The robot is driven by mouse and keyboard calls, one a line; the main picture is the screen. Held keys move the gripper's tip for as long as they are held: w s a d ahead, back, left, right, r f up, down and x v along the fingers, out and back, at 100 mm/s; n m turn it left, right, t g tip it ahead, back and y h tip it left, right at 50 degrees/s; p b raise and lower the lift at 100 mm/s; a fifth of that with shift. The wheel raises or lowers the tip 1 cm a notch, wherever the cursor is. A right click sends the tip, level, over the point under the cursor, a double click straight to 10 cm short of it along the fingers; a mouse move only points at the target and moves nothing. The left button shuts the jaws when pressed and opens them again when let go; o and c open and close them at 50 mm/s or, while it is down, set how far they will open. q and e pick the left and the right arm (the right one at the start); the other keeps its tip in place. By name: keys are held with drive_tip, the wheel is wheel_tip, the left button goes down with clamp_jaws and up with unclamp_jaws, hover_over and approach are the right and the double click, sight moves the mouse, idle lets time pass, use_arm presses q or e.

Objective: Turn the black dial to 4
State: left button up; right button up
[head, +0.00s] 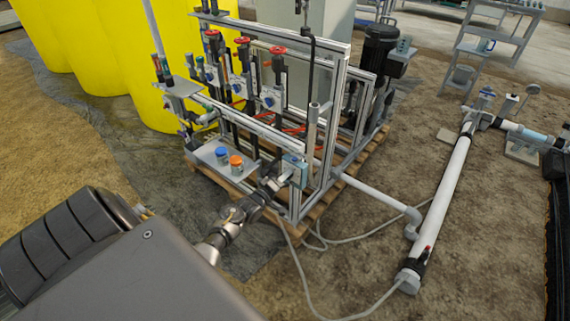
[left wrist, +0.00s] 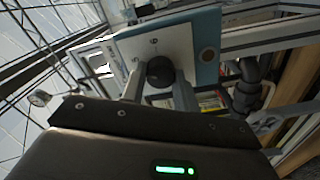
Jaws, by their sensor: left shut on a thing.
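The black dial (left wrist: 160,72) is a round knob on the pale front plate of a blue-grey control box (left wrist: 207,50), which fills the upper middle of the left wrist view. In the head view this box (head: 295,168) is fixed at the near corner of the skid frame. My left gripper (head: 283,178) reaches the box front there; its two fingers (left wrist: 160,88) stand on either side of the dial in the left wrist view and are shut on it. The dial is hidden in the head view. My right gripper is not in view.
The skid's metal frame (head: 327,150) stands on a wooden pallet. A grey shelf (head: 212,156) with a blue-capped and an orange-capped jar is left of the box. Red-handled valves (head: 278,50) are behind. A white pipe (head: 440,205) and loose cable lie on the right.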

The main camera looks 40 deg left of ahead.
use_arm(q)
drive_tip(key=shift+f+n+p, duration=0.1)
drive_tip(key=shift+n+p, duration=1.95)
drive_tip(key=shift+n, duration=3.55)
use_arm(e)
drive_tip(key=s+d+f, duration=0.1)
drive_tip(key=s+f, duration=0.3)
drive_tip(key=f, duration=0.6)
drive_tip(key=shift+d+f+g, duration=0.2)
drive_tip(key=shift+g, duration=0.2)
use_arm(q)
drive_tip(key=o, duration=1)
drive_tip(key=shift+s, duration=0.1)
drive_tip(key=s+p, duration=0.2)
drive_tip(key=s, duration=0.8)
drive_tip(key=shift+s+d+p, duration=0.1)
drive_tip(key=shift+s+p, duration=0.15)
drive_tip(key=shift+p, duration=0.05)
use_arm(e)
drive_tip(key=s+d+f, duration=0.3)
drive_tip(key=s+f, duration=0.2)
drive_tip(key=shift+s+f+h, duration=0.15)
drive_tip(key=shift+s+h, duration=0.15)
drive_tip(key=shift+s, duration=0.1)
